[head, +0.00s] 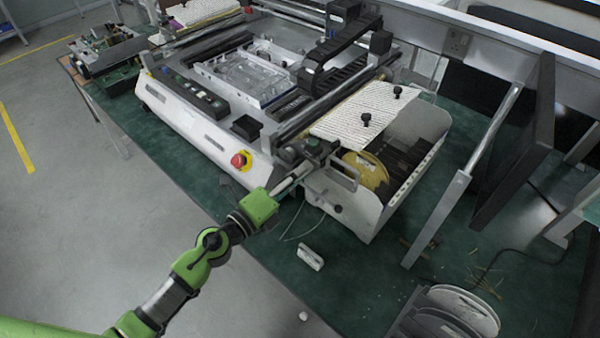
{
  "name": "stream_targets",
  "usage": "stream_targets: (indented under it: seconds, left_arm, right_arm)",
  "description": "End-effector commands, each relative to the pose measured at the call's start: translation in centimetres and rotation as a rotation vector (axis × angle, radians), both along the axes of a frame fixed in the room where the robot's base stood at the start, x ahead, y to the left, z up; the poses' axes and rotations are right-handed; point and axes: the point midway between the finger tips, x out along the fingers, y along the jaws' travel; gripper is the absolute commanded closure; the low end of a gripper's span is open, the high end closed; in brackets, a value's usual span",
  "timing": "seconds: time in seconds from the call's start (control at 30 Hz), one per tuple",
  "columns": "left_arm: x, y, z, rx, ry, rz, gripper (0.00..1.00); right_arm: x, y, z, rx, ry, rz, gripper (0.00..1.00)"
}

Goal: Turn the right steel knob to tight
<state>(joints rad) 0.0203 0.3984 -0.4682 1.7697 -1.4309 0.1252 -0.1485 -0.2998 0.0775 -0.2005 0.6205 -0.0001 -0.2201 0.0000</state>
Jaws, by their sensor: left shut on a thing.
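A white benchtop machine (215,146) stands on the green table. My green left arm comes in from the lower left, and its gripper (300,170) reaches the machine's front right corner, at the end of the dark rail. The gripper is shut on a small part there, which appears to be the right steel knob. The fingers hide the knob, so its shape and how tight it is cannot be told. My right gripper is not in view.
A red emergency button (239,160) sits just left of the gripper. A feeder box (372,212) with a yellow reel (366,172) stands close on the right. A small white block (310,257) lies in front. A metal post (437,218) stands further right.

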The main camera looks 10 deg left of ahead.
Motion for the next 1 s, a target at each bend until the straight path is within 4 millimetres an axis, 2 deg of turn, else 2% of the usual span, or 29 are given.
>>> stream_targets:
  seconds: [0.07,0.1,0.17,0.6,0.77,1.0]
  left_arm:
    - [0.0,0.0,-0.1,0.001,0.001,0.000,1.00]
    - [0.0,0.0,-0.1,0.000,0.001,0.000,0.78]
    - [0.0,0.0,-0.1,0.000,0.001,0.000,0.66]
    - [-0.5,0.3,-0.1,-0.001,0.002,-0.001,0.66]
    - [-2.2,1.6,-0.1,-0.001,0.004,0.001,0.66]
    - [-5.9,4.2,-0.2,-0.002,0.006,0.001,0.66]
  right_arm:
    - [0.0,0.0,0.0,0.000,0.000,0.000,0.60]
    - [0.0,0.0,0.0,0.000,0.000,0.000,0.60]
    - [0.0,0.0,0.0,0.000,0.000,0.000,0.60]
    - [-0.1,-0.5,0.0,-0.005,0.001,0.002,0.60]
    - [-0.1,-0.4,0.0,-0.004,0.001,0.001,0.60]
    - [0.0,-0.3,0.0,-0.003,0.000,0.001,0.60]
